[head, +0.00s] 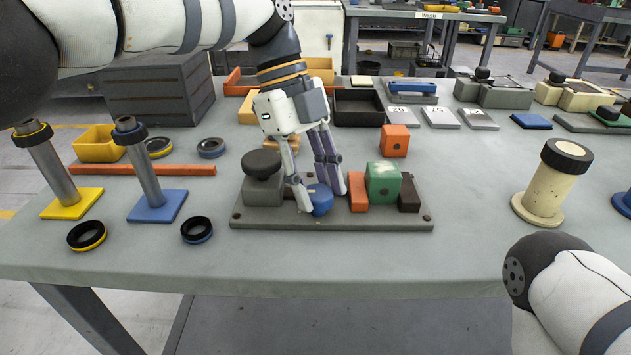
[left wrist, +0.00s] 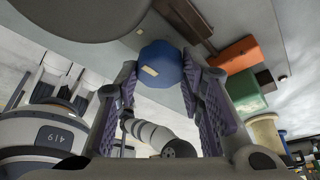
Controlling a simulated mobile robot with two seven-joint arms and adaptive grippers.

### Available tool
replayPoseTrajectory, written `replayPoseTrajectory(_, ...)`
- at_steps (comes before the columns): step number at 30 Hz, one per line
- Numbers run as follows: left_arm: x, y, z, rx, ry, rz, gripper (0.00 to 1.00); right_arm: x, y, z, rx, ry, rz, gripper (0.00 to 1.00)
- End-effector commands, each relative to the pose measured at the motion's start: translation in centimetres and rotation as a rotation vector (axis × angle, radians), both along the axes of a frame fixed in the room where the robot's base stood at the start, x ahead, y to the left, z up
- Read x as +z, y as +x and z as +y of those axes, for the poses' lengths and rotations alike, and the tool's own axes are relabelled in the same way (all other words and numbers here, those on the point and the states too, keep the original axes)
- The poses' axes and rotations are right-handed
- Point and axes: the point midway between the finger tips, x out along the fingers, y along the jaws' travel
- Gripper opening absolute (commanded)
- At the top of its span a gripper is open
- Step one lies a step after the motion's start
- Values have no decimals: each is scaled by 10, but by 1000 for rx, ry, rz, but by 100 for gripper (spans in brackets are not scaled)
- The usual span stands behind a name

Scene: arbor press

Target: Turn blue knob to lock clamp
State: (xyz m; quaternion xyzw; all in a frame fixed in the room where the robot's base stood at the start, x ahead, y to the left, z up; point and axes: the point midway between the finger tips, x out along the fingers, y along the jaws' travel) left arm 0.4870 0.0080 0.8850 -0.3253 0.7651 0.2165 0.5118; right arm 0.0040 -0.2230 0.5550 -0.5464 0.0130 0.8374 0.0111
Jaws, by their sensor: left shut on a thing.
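The blue knob (head: 320,200) sits at the front of a grey clamp plate (head: 330,222) on the table. My left gripper (head: 318,192) comes down from above with its fingers on either side of the knob and is shut on it. In the left wrist view the blue knob (left wrist: 160,66) shows between the fingertips, with a small pale mark on its face. To the right of the knob on the plate are an orange block (head: 357,191), a green block (head: 383,182) and a dark brown block (head: 409,193). My right gripper is not in view; only part of my right arm shows.
A black round knob on a grey block (head: 262,192) stands left of the gripper. Two posts on yellow (head: 72,204) and blue bases (head: 158,207) and several rings stand at left. A cream cylinder (head: 546,190) stands at right. The table front is clear.

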Motion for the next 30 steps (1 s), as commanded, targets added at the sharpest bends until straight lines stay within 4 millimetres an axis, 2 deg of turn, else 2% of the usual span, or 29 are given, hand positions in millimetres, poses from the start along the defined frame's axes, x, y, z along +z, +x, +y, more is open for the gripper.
replayPoseTrajectory(5, -3, -1, 0, -2, 5, 5, 8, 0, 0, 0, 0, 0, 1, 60)
replayPoseTrajectory(6, -3, -1, 0, -1, 5, 5, 42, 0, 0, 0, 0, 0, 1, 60)
replayPoseTrajectory(8, -3, -1, 0, 0, 4, 5, 55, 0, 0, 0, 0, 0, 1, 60)
replayPoseTrajectory(17, 0, 0, 0, 1, 1, 1, 55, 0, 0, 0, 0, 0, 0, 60)
replayPoseTrajectory(20, 12, 4, 3, 3, 2, -1, 55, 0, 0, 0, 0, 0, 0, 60)
replayPoseTrajectory(25, 48, 14, 14, 3, 2, -1, 55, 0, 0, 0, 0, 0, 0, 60)
replayPoseTrajectory(30, 63, 19, 19, 1, 3, 1, 55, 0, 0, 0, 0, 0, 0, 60)
